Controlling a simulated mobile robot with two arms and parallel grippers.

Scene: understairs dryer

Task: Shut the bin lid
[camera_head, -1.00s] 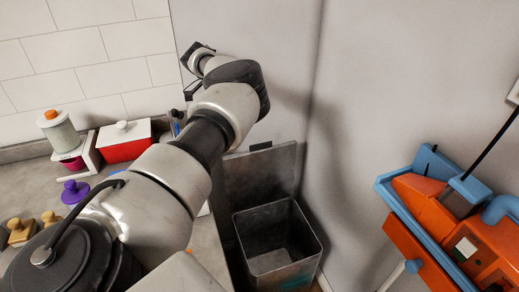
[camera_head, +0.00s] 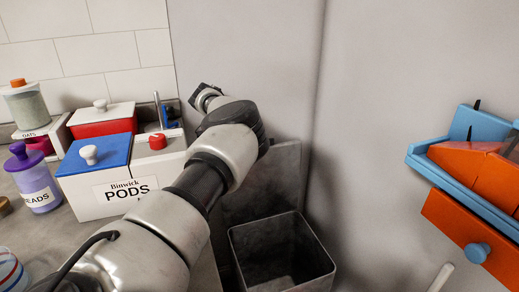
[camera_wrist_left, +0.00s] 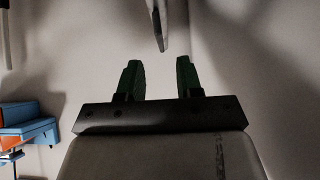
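The dark grey bin (camera_head: 322,262) stands open-topped against the wall at lower middle in the head view. Its lid (camera_head: 285,170) stands raised, upright behind the opening, and my left arm covers its left part. My left arm reaches in from lower left, and its wrist is above and left of the lid. My left gripper (camera_wrist_left: 158,68) shows in the left wrist view with two green-padded fingers apart and nothing between them. A thin grey piece, seen edge-on, is beyond the fingertips; I cannot tell if it is the lid. My right gripper is in neither view.
A counter on the left holds a white PODS box (camera_head: 92,198) with a blue lid, a purple jar (camera_head: 36,180), a red box (camera_head: 100,122) and an oats jar (camera_head: 26,104). An orange and blue unit (camera_head: 470,225) is at right.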

